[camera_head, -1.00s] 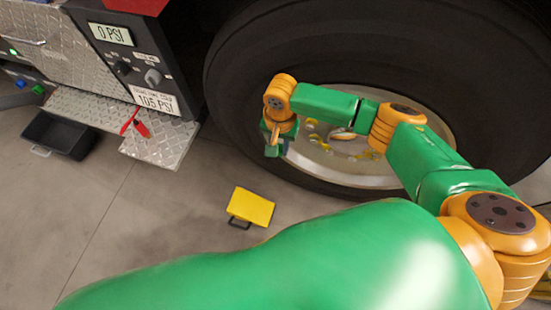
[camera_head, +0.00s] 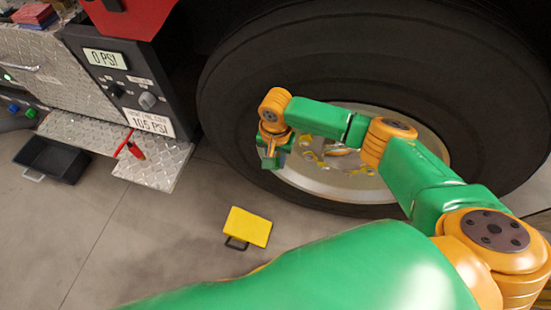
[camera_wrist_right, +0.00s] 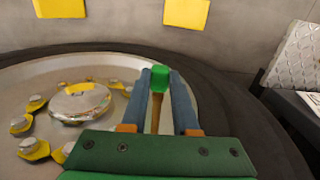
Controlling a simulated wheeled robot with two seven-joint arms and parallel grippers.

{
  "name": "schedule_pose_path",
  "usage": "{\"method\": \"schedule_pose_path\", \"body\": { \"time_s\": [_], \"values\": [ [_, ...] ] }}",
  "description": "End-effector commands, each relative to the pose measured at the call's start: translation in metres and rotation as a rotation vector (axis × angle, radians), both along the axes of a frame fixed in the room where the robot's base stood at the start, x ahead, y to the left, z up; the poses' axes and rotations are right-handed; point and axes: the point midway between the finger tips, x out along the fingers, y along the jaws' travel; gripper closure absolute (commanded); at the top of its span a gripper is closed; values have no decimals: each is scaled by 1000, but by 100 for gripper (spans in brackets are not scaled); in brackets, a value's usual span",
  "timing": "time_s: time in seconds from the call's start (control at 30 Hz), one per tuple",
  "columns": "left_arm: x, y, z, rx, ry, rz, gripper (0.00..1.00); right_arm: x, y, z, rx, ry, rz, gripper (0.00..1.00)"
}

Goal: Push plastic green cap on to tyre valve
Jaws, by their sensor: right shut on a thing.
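The small green cap (camera_wrist_right: 160,78) is at the fingertips of my right gripper (camera_wrist_right: 163,82) in the right wrist view. The two blue fingers are shut on it. A thin brown, stem-like valve (camera_wrist_right: 156,112) shows between the fingers, in line with the cap. I cannot tell whether the cap is seated on it. In the head view my right gripper (camera_head: 270,161) points down at the left edge of the wheel's rim (camera_head: 310,180), and the cap and valve cannot be made out there. My left gripper is not in view.
The big black tyre (camera_head: 240,110) surrounds the rim, which carries several yellow-marked nuts. A yellow case (camera_head: 248,226) lies on the open floor. A pump panel (camera_head: 128,85), a metal step (camera_head: 155,165) and a black tray (camera_head: 55,158) stand at left.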

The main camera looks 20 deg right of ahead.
Motion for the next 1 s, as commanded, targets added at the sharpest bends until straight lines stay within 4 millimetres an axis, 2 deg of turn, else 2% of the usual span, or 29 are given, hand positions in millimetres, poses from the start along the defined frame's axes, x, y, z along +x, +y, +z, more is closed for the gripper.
{"method": "schedule_pose_path", "body": {
  "time_s": [0.33,0.63,1.0],
  "values": [
    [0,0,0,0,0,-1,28,0,0,0,-1,-1,0,100],
    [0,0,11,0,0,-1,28,0,0,2,1,0,-1,100],
    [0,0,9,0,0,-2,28,0,0,0,0,-1,0,100]
  ]
}}
